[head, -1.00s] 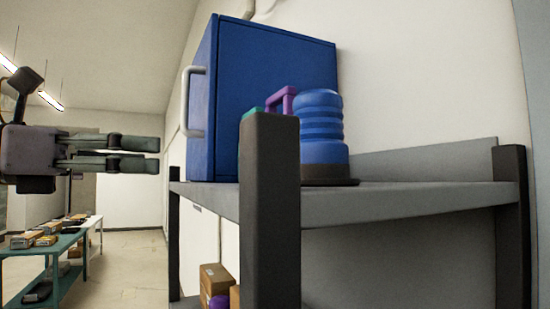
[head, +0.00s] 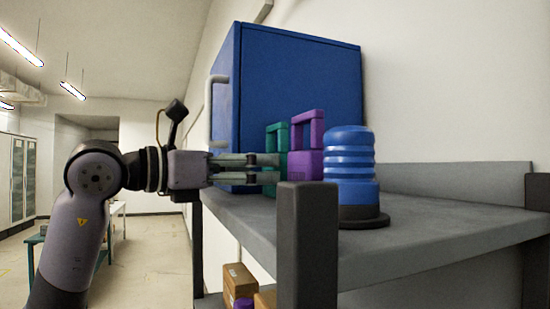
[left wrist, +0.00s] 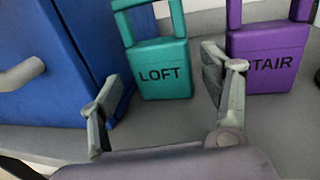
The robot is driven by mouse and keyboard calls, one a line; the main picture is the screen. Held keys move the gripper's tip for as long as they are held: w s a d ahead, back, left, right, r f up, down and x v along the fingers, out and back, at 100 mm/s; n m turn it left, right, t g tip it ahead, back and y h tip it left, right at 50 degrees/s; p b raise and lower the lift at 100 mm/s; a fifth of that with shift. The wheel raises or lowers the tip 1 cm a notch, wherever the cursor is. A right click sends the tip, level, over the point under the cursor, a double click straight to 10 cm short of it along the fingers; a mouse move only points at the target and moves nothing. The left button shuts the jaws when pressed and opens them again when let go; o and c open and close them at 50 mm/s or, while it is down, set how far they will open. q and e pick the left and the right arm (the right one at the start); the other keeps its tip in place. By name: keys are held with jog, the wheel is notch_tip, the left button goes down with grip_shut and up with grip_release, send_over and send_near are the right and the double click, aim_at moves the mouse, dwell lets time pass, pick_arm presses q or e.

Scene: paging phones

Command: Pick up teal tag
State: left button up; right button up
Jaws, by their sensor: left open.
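The teal tag (head: 278,155) stands upright on the grey shelf, beside the blue cabinet. In the left wrist view the teal tag (left wrist: 162,72) has a loop handle on top and reads LOFT. My left gripper (head: 277,168) reaches in from the left at the height of the tag's body. In the left wrist view my left gripper (left wrist: 165,95) is open, one finger on each side of the tag's near face, with nothing held. Its right finger lies between the teal tag and the purple tag (left wrist: 268,55). Contact with the teal tag cannot be told. My right gripper is out of view.
The purple tag (head: 307,145) stands close to the right of the teal one. A blue ribbed beacon on a dark base (head: 351,175) stands further right. The blue cabinet (head: 297,80) is behind. A dark shelf post (head: 308,240) rises in front. The shelf's right part (head: 450,215) is clear.

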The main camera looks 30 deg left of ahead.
pick_arm(q)
jog(key=x, duration=0.3)
jog(key=shift+s+a, duration=0.1)
jog(key=shift+s, duration=0.15)
jog(key=shift+c, duration=0.5)
jog(key=shift+r, duration=0.1)
jog(key=c, duration=0.9)
